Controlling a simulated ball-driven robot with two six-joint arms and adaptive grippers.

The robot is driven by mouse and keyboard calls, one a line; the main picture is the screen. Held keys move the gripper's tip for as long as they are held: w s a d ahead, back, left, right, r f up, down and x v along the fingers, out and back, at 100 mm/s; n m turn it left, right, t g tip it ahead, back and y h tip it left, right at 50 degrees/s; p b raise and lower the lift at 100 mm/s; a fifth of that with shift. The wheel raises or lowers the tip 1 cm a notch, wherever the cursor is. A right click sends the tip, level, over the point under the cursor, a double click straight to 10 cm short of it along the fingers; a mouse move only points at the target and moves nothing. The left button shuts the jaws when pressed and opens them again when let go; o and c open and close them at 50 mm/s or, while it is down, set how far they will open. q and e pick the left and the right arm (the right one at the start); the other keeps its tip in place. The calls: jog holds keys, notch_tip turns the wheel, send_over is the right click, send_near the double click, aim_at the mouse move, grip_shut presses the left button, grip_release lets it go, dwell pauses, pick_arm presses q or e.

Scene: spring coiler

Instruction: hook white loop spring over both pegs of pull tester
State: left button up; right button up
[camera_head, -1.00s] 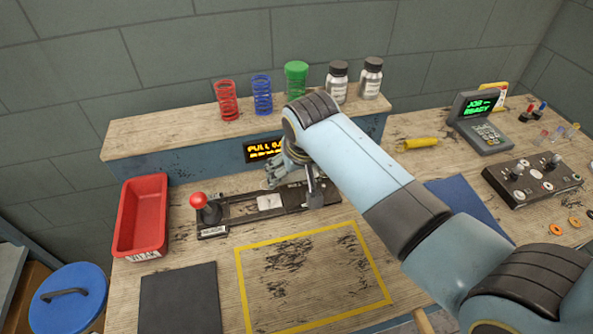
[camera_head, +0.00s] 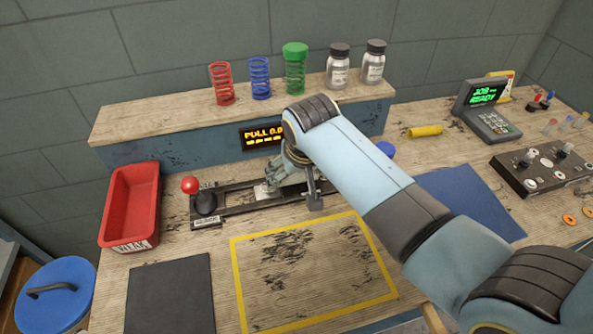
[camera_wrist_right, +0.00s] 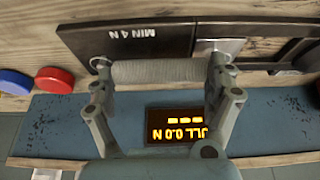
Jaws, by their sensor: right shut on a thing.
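In the wrist view the white loop spring (camera_wrist_right: 160,71) lies crosswise between the two fingers of my right gripper (camera_wrist_right: 162,66), which is shut on it. The spring is close above the pull tester (camera_wrist_right: 128,38), a dark rail marked MIN 4 N with a metal plate. In the head view the pull tester (camera_head: 235,204) lies along the bench, with a red-knobbed lever at its left end. My right gripper (camera_head: 280,180) hangs over its middle and hides part of it. I cannot make out the pegs, nor whether the spring touches them. My left gripper is out of view.
Behind the tester, a shelf (camera_head: 160,128) carries coloured springs and two jars; its display (camera_head: 262,136) reads PULL 0.0. A red tray (camera_head: 130,205) marked WEAK stands left. The yellow-framed area (camera_head: 310,270) in front is clear. A control box (camera_head: 540,170) stands right.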

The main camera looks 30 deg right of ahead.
jog(key=shift+f, duration=0.3)
jog(key=o, duration=1)
jog(key=shift+c, duration=0.2)
jog(key=v, duration=1.2)
